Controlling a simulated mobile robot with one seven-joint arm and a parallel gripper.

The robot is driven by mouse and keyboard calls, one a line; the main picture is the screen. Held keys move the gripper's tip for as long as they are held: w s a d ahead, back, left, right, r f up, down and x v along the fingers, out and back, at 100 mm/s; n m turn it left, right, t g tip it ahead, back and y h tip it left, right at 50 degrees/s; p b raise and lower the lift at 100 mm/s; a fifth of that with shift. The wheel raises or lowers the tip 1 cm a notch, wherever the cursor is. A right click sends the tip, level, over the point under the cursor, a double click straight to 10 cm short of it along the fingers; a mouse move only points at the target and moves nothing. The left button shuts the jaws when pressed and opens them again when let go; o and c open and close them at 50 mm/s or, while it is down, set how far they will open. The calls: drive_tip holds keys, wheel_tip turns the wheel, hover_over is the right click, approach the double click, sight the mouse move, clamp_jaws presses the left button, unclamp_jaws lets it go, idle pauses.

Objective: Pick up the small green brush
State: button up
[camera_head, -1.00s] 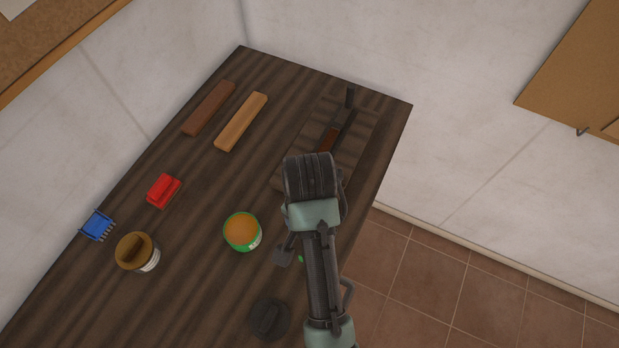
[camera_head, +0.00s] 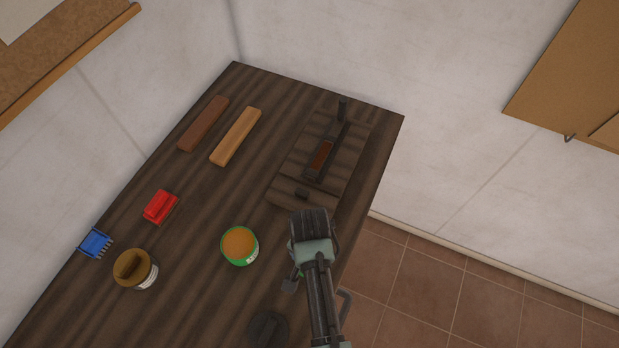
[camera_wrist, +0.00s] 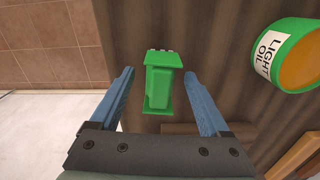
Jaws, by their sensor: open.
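The small green brush (camera_wrist: 160,84) lies on the dark table in the wrist view, its pale bristles toward the top of the picture. My gripper (camera_wrist: 159,74) is open, with one blue finger on each side of the brush and a visible gap on both sides. Whether the fingertips are down at the brush's height is hard to tell. In the head view only a bit of green (camera_head: 300,273) shows beside my arm; the rest of the brush is hidden.
A green-rimmed Light Oil can (camera_head: 240,246) stands left of my arm. A board with a dark tool (camera_head: 322,160) is behind. The table's right edge is close.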

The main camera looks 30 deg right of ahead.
drive_tip(key=shift+f, duration=0.1)
drive_tip(key=shift+c, duration=0.2)
clamp_jaws()
wheel_tip(320, 180, up, 10)
drive_tip(key=shift+r+b, duration=0.1)
drive_tip(key=shift+b, duration=0.5)
drive_tip(key=c, duration=0.7)
unclamp_jaws()
drive_tip(key=shift+c, duration=0.2)
clamp_jaws()
